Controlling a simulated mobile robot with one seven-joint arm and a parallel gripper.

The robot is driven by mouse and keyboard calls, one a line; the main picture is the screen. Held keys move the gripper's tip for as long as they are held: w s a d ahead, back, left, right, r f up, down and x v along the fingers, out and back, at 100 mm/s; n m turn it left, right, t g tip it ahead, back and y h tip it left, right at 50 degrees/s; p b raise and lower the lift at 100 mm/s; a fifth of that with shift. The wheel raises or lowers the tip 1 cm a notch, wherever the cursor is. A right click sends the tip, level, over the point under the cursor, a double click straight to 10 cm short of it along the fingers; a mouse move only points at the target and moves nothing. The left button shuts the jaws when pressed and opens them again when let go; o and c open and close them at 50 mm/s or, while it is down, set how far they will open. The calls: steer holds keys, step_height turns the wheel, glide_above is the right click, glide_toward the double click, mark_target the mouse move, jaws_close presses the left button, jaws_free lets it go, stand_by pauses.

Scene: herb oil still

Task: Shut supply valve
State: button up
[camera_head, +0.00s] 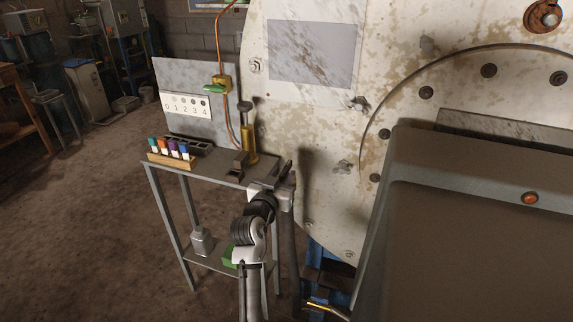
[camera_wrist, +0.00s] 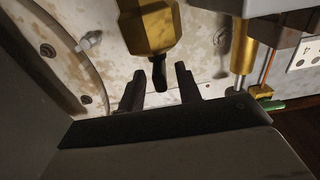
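A brass valve body (camera_head: 218,82) with a green lever (camera_head: 214,88) sits on the orange line at the upright grey panel. The green lever also shows at the right of the wrist view (camera_wrist: 271,104). A large hexagonal brass fitting (camera_wrist: 150,27) with a dark stem (camera_wrist: 158,73) is at the top middle of the wrist view; I cannot pick it out in the head view. I cannot tell which of the two is the supply valve. My gripper (camera_wrist: 160,72) is open, with the dark stem showing between its fingers; contact is unclear. My gripper is also by the stand's right end (camera_head: 284,178).
A metal stand (camera_head: 215,165) holds a rack of coloured vials (camera_head: 170,154) and a brass cylinder (camera_head: 249,145) with a dark top. The large pale tank (camera_head: 320,120) rises close behind my gripper. The floor (camera_head: 95,210) at left is clear.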

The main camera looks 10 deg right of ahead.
mark_target(291, 161)
steer(key=shift+p+x, duration=0.35)
steer(key=shift+x, duration=1.65)
steer(key=shift+c, duration=0.2)
jaws_close()
